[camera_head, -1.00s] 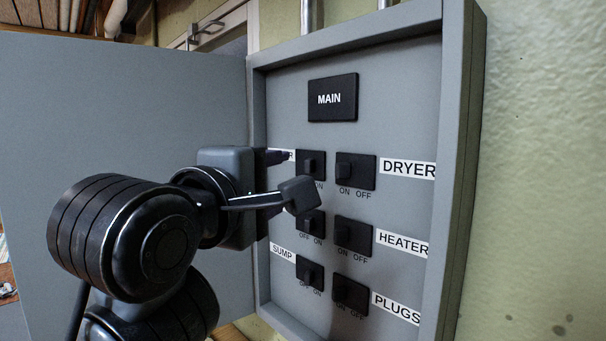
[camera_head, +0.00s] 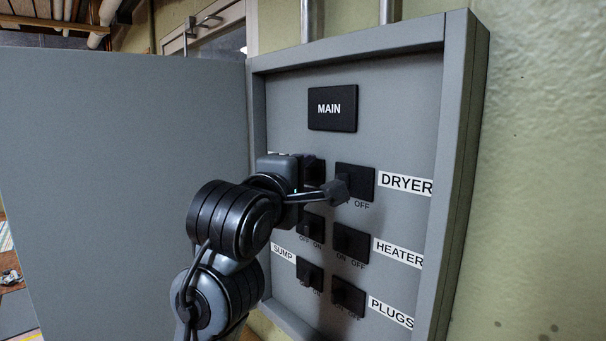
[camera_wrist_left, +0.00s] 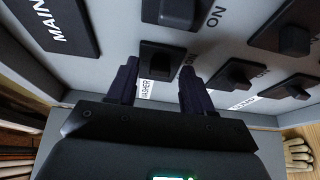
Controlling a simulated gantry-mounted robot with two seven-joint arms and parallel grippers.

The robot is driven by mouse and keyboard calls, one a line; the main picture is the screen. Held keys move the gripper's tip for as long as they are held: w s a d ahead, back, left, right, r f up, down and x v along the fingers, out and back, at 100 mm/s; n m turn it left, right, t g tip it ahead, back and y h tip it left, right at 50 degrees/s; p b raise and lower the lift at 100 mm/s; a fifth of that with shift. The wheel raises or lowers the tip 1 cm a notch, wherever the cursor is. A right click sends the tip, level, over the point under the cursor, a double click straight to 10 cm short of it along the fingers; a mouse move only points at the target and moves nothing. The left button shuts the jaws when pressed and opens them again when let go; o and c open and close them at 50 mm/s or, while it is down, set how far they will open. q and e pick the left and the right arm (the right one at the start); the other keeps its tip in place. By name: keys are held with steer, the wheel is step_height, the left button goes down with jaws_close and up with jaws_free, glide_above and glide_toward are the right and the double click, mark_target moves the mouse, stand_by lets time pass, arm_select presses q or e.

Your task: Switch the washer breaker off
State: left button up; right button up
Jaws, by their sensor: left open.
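The washer breaker (camera_wrist_left: 158,58) is a black switch with a white WASHER label (camera_wrist_left: 147,90) beside it, in the left wrist view. My left gripper (camera_wrist_left: 158,88) is open, with one dark finger on each side of the label and the near end of that breaker. I cannot tell whether either finger touches the switch, or which way it is set. In the head view the washer breaker (camera_head: 316,170) is partly hidden behind my left gripper (camera_head: 325,180), and its label is covered. One fingertip there overlaps the dryer breaker (camera_head: 359,180). My right gripper is not in view.
The grey panel box (camera_head: 400,75) also holds the MAIN block (camera_head: 333,108), the heater breaker (camera_head: 352,242), the sump breaker (camera_head: 310,274), the plugs breaker (camera_head: 348,296) and another left-column breaker (camera_head: 312,226). The open panel door (camera_head: 110,180) stands at left.

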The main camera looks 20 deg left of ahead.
arm_select(q)
steer(key=c, duration=0.9)
jaws_close()
